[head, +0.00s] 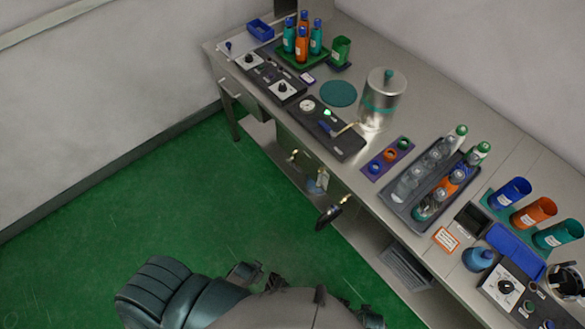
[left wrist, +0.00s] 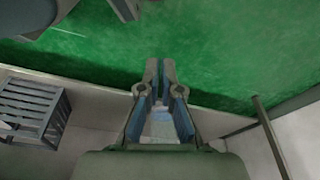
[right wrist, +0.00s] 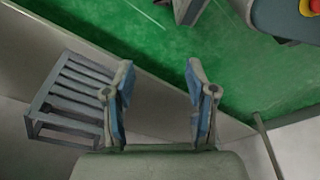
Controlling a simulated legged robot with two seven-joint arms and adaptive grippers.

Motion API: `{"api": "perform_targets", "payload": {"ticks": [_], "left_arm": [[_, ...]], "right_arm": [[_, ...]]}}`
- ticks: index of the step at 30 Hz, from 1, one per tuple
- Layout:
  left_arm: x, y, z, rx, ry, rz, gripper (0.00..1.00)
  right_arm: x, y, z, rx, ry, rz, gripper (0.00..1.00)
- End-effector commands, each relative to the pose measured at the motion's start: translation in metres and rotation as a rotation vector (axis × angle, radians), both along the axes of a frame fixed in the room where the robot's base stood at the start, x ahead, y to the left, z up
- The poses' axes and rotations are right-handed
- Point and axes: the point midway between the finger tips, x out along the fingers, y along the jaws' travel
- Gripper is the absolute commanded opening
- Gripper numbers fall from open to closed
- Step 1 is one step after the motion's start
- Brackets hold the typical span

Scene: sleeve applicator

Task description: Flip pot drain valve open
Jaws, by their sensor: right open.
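The metal pot (head: 378,112) with a teal band and knobbed lid stands on the bench in the head view. A thin spout or lever with a blue grip (head: 328,127) reaches from near its base over a dark panel; I cannot tell whether this is the drain valve. My left gripper (left wrist: 160,65) has its fingertips together in the left wrist view, with nothing seen gripped. My right gripper (right wrist: 159,68) is open and empty in the right wrist view. Both are away from the pot, over the floor side of the bench.
The bench (head: 455,118) carries a bottle tray (head: 425,222), coloured cups (head: 510,192) and a control box (head: 508,288). A slatted grey rack (right wrist: 75,90) shows in the right wrist view. The green floor (head: 200,215) is clear.

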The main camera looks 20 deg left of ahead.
Motion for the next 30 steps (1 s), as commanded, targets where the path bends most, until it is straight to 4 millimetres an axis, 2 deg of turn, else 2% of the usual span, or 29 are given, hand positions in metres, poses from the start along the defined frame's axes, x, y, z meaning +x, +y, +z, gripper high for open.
{"api": "perform_targets", "payload": {"ticks": [2,5,6,8,9,11,12,13,15,18,21,25,30], "left_arm": [[0.038,0.016,0.005,-0.023,-0.086,-0.009,0.0],[0.102,0.034,0.029,-0.078,-0.248,-0.035,0.0],[0.13,0.042,0.045,-0.105,-0.324,-0.052,0.0],[0.171,0.05,0.074,-0.144,-0.447,-0.082,0.0],[0.197,0.054,0.097,-0.172,-0.528,-0.105,0.0],[0.228,0.057,0.133,-0.215,-0.642,-0.141,0.0],[0.246,0.057,0.157,-0.24,-0.713,-0.165,0.0],[0.256,0.057,0.174,-0.259,-0.761,-0.183,0.0],[0.275,0.055,0.212,-0.298,-0.859,-0.22,0.0],[0.29,0.05,0.254,-0.343,-0.961,-0.262,0.0],[0.296,0.046,0.281,-0.372,-1.02,-0.287,0.0],[0.299,0.043,0.296,-0.387,-1.053,-0.3,0.0],[0.299,0.044,0.298,-0.39,-1.056,-0.298,0.0]], "right_arm": [[0.019,0.005,0.006,0.011,-0.054,0.002,0.56],[0.051,0.013,0.028,0.035,-0.156,0.004,0.56],[0.064,0.017,0.04,0.046,-0.204,0.005,0.56],[0.084,0.023,0.062,0.063,-0.278,0.007,0.56],[0.095,0.026,0.078,0.075,-0.328,0.007,0.56],[0.11,0.03,0.103,0.093,-0.401,0.009,0.56],[0.117,0.033,0.119,0.104,-0.446,0.009,0.56],[0.122,0.034,0.132,0.112,-0.478,0.009,0.56],[0.131,0.037,0.159,0.128,-0.546,0.009,0.56],[0.137,0.039,0.19,0.146,-0.618,0.01,0.56],[0.14,0.039,0.211,0.158,-0.664,0.01,0.56],[0.142,0.039,0.223,0.163,-0.689,0.009,0.56],[0.142,0.04,0.226,0.163,-0.693,0.01,0.56]]}}
